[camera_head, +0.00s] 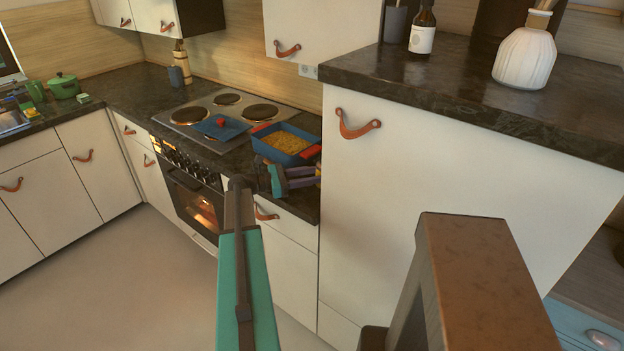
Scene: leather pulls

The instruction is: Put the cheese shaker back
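I cannot make out a cheese shaker for certain in the head view. A blue baking dish (262,148) with red handles and a yellow filling stands on the dark counter right of the hob. At its front edge is a small teal, dark grey and purplish shape (277,181), which looks like my gripper end. It overlaps the dish's near side in the picture. Its fingers are too small and too covered to tell whether they are open or hold anything. My teal arm link rises in the foreground below it.
A blue lid with a red knob (221,122) lies on the hob (205,106). A tall cabinet (390,210) stands close on the right, with a white vase (525,57) and a dark bottle (423,30) on top. A green pot (63,86) is far left. Open floor (110,290) lies left.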

